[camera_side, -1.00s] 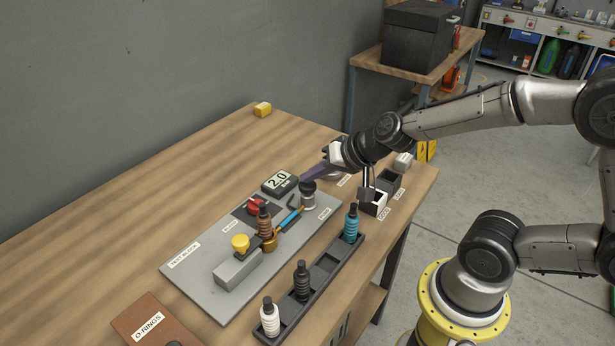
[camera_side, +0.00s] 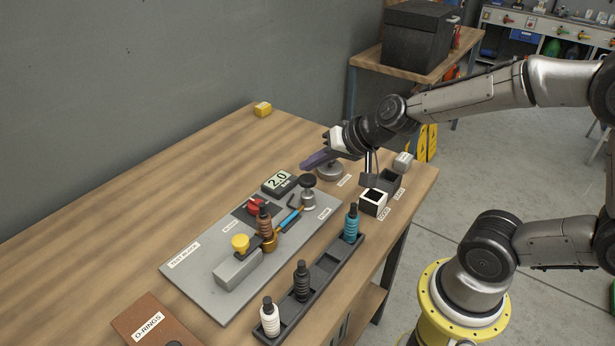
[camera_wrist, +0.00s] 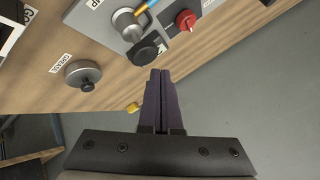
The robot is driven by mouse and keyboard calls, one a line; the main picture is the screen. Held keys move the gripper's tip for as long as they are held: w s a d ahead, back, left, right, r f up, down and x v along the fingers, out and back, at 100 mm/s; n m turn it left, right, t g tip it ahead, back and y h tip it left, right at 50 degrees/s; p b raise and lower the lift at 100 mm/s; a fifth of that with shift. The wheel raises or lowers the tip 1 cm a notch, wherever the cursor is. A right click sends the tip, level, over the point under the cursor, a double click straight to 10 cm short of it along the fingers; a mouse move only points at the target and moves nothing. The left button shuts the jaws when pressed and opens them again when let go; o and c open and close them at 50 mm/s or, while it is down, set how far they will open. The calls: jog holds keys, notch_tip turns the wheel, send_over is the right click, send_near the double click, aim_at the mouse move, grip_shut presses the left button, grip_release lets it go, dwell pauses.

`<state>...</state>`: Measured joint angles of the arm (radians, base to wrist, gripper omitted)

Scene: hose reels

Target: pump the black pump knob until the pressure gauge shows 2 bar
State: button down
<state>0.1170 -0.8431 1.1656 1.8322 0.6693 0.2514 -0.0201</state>
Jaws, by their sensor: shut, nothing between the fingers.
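The black pump knob (camera_side: 308,180) stands raised on its silver cylinder on the grey test-block plate (camera_side: 195,278). It also shows in the wrist view (camera_wrist: 145,53). The pressure gauge (camera_side: 279,182) beside it reads 2.0 BAR. My gripper (camera_side: 306,163) is shut and empty, with its purple fingers above and behind the knob, apart from it. The fingertips (camera_wrist: 160,75) show pressed together in the wrist view, with the knob just beyond them to the left.
A red knob (camera_side: 256,204), a brown bottle-shaped fitting and a yellow knob (camera_side: 240,243) sit on the plate. A dark rack (camera_side: 325,275) holds several fittings in front. A round grey grease tin (camera_side: 329,172) stands under my gripper. The table's left side is clear.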

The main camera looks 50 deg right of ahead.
jog(key=shift+r, duration=2.3)
jog(key=shift+a+r, duration=0.15)
notch_tip(320, 180, up, 6)
jog(key=n, duration=0.2)
send_over(311, 181)
jog(key=s+a, duration=0.2)
jog(key=s, duration=0.1)
jog(key=s+r+n, duration=0.1)
jog(key=s+n, duration=0.1)
jog(key=s, duration=0.3)
jog(key=s+d+f+n+g+h, duration=0.1)
jog(key=s+f+n+g, duration=0.2)
jog(key=s, duration=0.8)
jog(key=shift+s+d+f+n+g, duration=0.3)
jog(key=shift+s+f+n, duration=0.1)
jog(key=shift+f, duration=0.45)
